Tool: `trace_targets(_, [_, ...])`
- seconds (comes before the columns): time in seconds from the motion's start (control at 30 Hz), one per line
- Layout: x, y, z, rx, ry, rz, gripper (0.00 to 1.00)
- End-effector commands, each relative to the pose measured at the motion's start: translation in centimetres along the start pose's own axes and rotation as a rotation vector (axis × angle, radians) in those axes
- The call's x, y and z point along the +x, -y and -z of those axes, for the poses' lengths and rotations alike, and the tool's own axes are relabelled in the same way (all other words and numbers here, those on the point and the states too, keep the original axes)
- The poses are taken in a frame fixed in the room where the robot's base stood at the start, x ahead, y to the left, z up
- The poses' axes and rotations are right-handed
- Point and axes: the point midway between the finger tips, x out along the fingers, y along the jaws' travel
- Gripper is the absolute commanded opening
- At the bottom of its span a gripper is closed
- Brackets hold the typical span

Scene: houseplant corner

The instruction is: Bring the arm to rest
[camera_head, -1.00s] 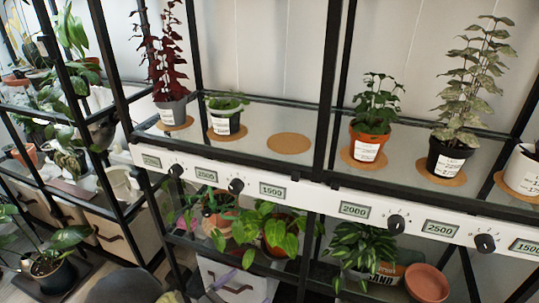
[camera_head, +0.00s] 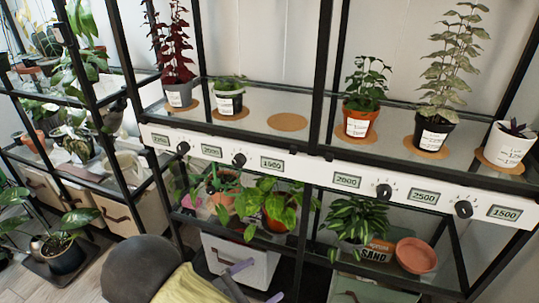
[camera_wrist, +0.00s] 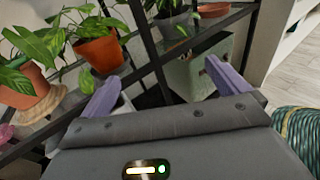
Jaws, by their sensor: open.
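My gripper (camera_head: 257,283) is low in the head view, in front of the lower shelf, with its two purple fingers apart. In the wrist view my gripper (camera_wrist: 163,72) is open, with nothing held between the fingers. Behind the fingers are a dark shelf post and a pale green box (camera_wrist: 197,75). My dark, rounded arm part and a yellow-green sleeve show at the bottom of the head view.
The upper glass shelf holds potted plants on cork discs, including a red-leaved plant (camera_head: 178,92) and a terracotta pot (camera_head: 359,122). One cork disc (camera_head: 288,122) is bare. Below stand leafy plants, an empty terracotta dish (camera_head: 415,256) and a white box (camera_head: 240,258).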

Motion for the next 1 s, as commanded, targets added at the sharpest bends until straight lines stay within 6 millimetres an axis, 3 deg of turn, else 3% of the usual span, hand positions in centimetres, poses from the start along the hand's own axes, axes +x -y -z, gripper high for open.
trace_targets(0.27, [3.3,3.3,-1.2,0.105,-0.152,0.238,1.0])
trace_targets(0.47, [5.6,7.3,-2.2,0.271,-0.329,0.509,1.0])
trace_targets(0.7, [6.7,11.7,-3.6,0.637,-0.584,0.898,1.0])
trace_targets(1.0, [7.6,13.2,-6.5,1.234,-0.794,1.247,1.0])
